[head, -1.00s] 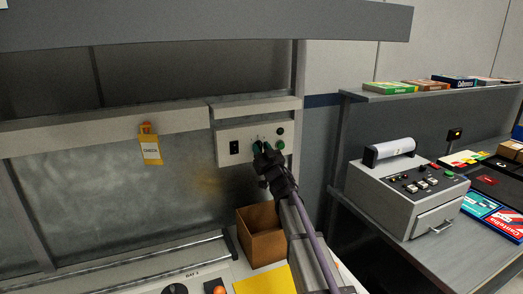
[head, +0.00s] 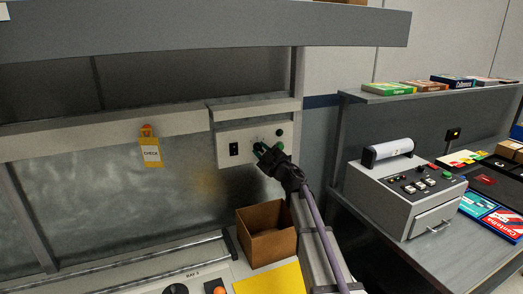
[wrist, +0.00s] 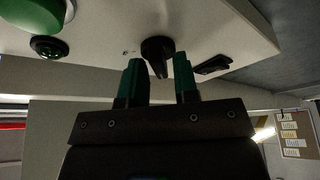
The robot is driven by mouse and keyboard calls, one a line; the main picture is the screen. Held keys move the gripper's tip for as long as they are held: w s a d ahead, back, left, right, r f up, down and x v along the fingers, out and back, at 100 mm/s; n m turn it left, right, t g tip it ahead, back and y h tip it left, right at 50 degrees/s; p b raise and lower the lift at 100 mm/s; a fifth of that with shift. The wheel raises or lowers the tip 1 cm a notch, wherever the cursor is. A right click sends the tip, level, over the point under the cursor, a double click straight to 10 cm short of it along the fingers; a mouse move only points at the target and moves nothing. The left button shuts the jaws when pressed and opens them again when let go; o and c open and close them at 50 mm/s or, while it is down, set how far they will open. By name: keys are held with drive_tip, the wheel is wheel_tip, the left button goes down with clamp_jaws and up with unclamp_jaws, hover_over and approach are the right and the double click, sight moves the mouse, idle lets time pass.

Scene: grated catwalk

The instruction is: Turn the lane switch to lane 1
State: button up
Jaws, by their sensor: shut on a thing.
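The lane switch is a black rotary knob (wrist: 157,50) on the pale control panel (head: 225,162). In the wrist view the two green-tipped fingers of my gripper (wrist: 159,78) stand on either side of it, shut on it. In the head view my gripper (head: 262,152) reaches up to the panel and covers most of the knob, so its pointer and the lane marks cannot be read there. Small marks on the panel beside the knob are too faint to read in the wrist view.
On the panel, a black rocker switch (head: 234,148) lies left of the knob and a green button (head: 279,146) right. Below stand an open brown box (head: 268,250) and a yellow sheet (head: 270,280). A yellow check tag (head: 151,152) hangs left. A grey machine (head: 405,195) stands right.

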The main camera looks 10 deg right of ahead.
drive_tip(key=shift+w+r+n, duration=0.15)
drive_tip(key=shift+n, duration=0.25)
drive_tip(key=o, duration=0.6)
drive_tip(key=shift+o, duration=0.2)
drive_tip(key=b+v, duration=0.2)
drive_tip(key=v, duration=0.8)
drive_tip(key=shift+s+d+b, duration=0.2)
drive_tip(key=shift+s+b, duration=0.1)
drive_tip(key=shift+b, duration=0.1)
